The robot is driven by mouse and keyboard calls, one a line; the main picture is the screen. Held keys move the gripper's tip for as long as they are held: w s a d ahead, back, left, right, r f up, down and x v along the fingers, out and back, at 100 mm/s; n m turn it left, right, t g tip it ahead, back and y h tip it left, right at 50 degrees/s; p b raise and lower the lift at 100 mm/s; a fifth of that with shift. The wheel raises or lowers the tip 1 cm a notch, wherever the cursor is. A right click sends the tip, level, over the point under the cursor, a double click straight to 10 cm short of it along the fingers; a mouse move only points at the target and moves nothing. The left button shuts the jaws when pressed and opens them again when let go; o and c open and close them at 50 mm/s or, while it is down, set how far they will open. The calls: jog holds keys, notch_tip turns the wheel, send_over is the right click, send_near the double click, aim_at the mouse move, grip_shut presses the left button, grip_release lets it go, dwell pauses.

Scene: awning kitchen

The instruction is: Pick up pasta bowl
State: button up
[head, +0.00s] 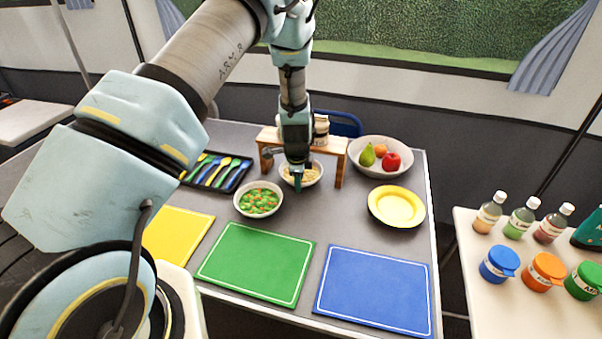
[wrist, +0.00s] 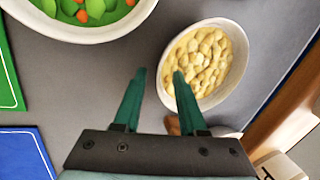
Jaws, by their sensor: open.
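The pasta bowl (head: 312,173) is a white bowl of pale yellow pasta at the back of the table, partly hidden by my gripper in the head view. In the wrist view the pasta bowl (wrist: 243,62) sits upright, right of centre. My gripper (head: 298,183) points down over the bowl's near left side in the head view.
A bowl of peas and carrots (head: 259,199) stands close on the left. A wooden shelf (head: 338,165) stands behind, a fruit bowl (head: 364,152) and yellow plate (head: 397,207) to the right, a cutlery tray (head: 239,186) to the left. Green (head: 257,263) and blue (head: 374,291) mats lie in front.

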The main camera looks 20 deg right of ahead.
jog(key=shift+w+f, duration=0.1)
jog(key=shift+f, duration=0.15)
grip_shut()
dwell(1.4)
